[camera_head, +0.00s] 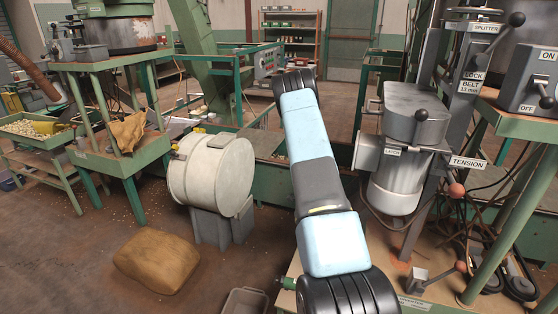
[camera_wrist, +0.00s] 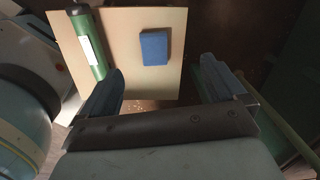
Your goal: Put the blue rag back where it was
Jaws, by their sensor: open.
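The blue rag (camera_wrist: 154,47) shows in the wrist view as a small, folded-looking blue rectangle. It lies flat on a pale beige board or tabletop (camera_wrist: 125,28). My gripper (camera_wrist: 163,66) is open, with one finger on each side of the picture and nothing between them. The rag lies beyond the fingertips, between their lines and apart from both. In the head view I cannot see the rag or my gripper; my blue and black arm fills the middle.
A green cylinder with a white label (camera_wrist: 90,45) lies on the board left of the rag. The head view shows a white drum (camera_head: 210,175), a tan sack (camera_head: 157,260), a brown cloth (camera_head: 127,131) on a green stand, and a machine with levers (camera_head: 412,120) at right.

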